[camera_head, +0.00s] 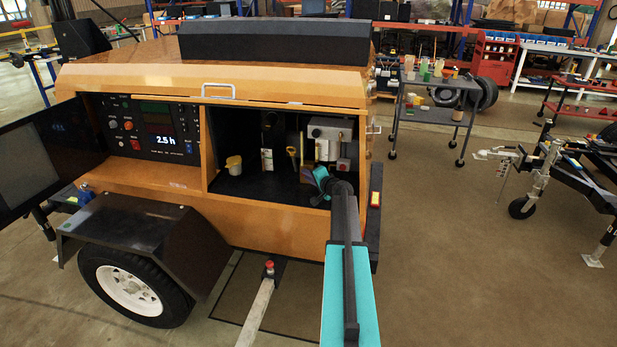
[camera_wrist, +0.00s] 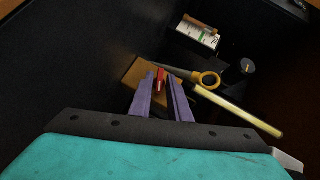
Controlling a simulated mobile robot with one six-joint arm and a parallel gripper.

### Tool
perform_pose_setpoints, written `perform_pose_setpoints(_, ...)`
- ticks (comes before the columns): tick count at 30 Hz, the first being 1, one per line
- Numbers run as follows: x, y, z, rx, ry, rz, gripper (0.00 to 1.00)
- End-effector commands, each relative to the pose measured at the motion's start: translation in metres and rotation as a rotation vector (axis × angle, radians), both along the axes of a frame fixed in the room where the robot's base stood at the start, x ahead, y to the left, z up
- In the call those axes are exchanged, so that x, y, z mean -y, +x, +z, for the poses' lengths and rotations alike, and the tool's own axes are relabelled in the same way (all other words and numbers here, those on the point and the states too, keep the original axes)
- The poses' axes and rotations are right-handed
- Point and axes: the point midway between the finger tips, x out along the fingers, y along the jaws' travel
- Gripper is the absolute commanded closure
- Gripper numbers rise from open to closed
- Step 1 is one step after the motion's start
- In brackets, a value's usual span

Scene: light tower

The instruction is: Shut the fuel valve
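A small red lever (camera_wrist: 160,79) lies at a brown block (camera_wrist: 134,76) inside the dark compartment in the wrist view; I take the lever to be the fuel valve's handle. My gripper (camera_wrist: 161,77) has its two purple fingers apart, one on each side of the lever, with gaps visible beside it. In the head view my gripper (camera_head: 314,177) reaches into the right part of the open compartment, beside the brown block (camera_head: 306,174). The lever is hidden there by my gripper and arm.
A yellow ring handle (camera_wrist: 210,80) and a pale yellow rod (camera_wrist: 240,111) stand close right of the fingers. A white labelled part (camera_wrist: 197,34) is farther back. In the head view a yellow-white cup (camera_head: 234,165) stands left, and a grey box (camera_head: 330,137) is above my gripper.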

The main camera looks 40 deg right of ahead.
Motion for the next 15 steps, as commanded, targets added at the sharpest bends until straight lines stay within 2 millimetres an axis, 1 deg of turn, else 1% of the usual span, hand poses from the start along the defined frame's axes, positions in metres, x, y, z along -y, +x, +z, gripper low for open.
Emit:
perform_pose_setpoints(8, 0.0011, -0.0005, 0.0013, -0.020, -0.013, -0.003, 1.00)
perform_pose_setpoints(15, 0.0005, 0.0004, 0.0037, -0.077, -0.047, -0.002, 1.00)
